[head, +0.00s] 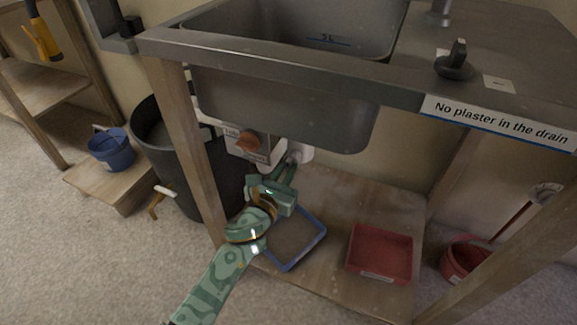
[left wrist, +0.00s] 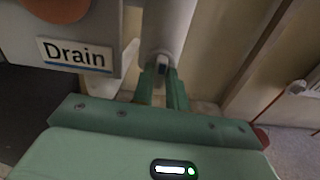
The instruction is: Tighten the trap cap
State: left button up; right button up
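The white trap (head: 303,150) hangs under the sink basin. Its grey trap cap (left wrist: 162,64) faces me in the left wrist view, with a small tab in the middle. My left gripper (head: 291,168) reaches up to it from below. In the left wrist view the two green fingers (left wrist: 162,84) stand close together, one on each side of the tab, with almost no gap at the tips; they look shut on it. The fingers hide the lower part of the cap. My right gripper is in neither view.
An orange knob (head: 248,141) on a labelled drain box (head: 236,155) is just left of the trap. The grey sink (head: 280,105) is above. A blue-rimmed tray (head: 318,246) and a red tray (head: 380,253) lie on the lower shelf (head: 345,200). A black bin (head: 165,150) stands left.

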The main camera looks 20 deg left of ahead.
pick_arm(q)
jog(key=o, duration=0.3)
jog(key=shift+o, duration=0.2)
jog(key=s, duration=1.2)
jog(key=shift+a, duration=0.2)
